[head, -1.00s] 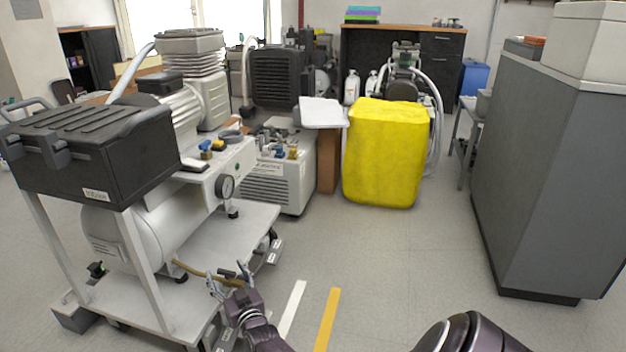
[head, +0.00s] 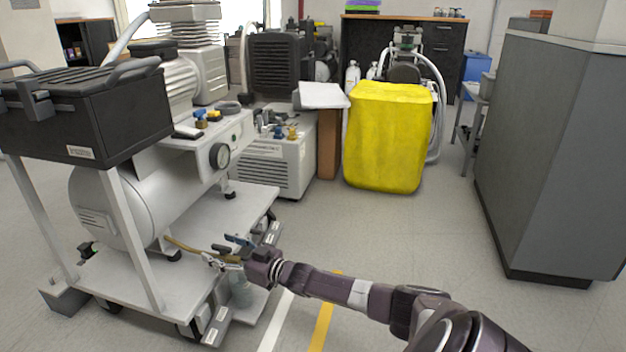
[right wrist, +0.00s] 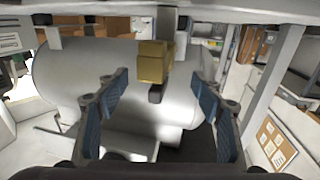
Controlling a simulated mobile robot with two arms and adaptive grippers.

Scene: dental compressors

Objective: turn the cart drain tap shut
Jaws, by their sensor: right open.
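The white compressor cart (head: 222,200) stands at the left with its white tank (head: 125,205). A thin tan hose (head: 185,246) runs from under the tank toward my right gripper (head: 222,250), which is at the cart's near right edge. In the right wrist view, a brass-coloured block (right wrist: 153,62) with a dark stub below it appears between the open blue-padded fingers of this gripper (right wrist: 159,78). It looks like the drain tap, with the tank behind it. I cannot tell whether the fingers touch it. The tap's handle is not clear. My left gripper does not show.
A translucent bottle (head: 242,292) stands below my right gripper. A black case (head: 85,115) sits on the cart's upper frame. A yellow covered block (head: 388,140) and a grey cabinet (head: 545,160) stand beyond, with clear floor between them.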

